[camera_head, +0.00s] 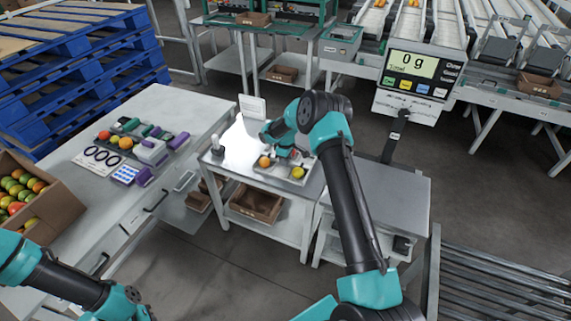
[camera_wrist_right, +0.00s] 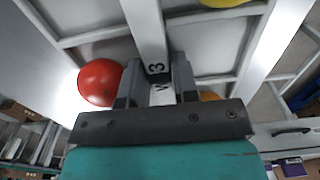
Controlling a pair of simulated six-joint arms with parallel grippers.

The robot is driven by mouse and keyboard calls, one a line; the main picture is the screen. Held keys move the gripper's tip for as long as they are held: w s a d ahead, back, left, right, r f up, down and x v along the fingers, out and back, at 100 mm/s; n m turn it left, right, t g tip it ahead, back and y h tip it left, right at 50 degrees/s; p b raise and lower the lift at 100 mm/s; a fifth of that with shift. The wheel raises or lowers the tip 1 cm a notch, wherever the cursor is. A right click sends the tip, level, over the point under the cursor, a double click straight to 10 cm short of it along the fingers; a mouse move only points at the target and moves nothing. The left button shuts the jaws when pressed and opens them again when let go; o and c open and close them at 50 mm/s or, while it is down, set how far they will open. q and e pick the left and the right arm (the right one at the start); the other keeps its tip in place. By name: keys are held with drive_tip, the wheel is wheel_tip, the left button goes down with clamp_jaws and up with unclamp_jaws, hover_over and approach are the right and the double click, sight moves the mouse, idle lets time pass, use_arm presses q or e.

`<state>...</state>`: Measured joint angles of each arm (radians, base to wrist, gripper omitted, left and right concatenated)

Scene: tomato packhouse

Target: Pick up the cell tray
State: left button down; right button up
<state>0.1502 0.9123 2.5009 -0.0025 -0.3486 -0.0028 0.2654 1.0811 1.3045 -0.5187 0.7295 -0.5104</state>
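The cell tray (camera_head: 271,171) is a pale grey tray with dividers, on the small white table in the middle of the head view. An orange fruit (camera_head: 264,161) and a yellow one (camera_head: 297,172) sit in its cells. My right gripper (camera_head: 287,152) is down at the tray and partly hides it. In the right wrist view, its two fingers (camera_wrist_right: 157,90) stand on either side of the tray's pale middle bar (camera_wrist_right: 146,28), marked "3". I cannot tell whether they press on it. A red fruit (camera_wrist_right: 100,82) lies beside the left finger. My left gripper is out of view.
A scale display (camera_head: 411,75) reading 0 g stands behind right. A white card (camera_head: 252,107) stands at the small table's back edge. The left bench (camera_head: 190,105) holds fruit, small coloured items and a box (camera_head: 62,205) of tomatoes. The grey table (camera_head: 385,190) to the right looks clear.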

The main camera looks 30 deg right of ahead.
drive_tip(key=shift+f, duration=0.15)
idle(0.3)
clamp_jaws()
drive_tip(key=shift+r, duration=2.1)
drive_tip(key=s+a+r, duration=0.1)
drive_tip(key=s+a, duration=0.7)
drive_tip(key=s, duration=0.5)
drive_tip(key=shift+s+a+r, duration=0.15)
drive_tip(key=shift+s+r, duration=0.05)
drive_tip(key=shift+s, duration=0.15)
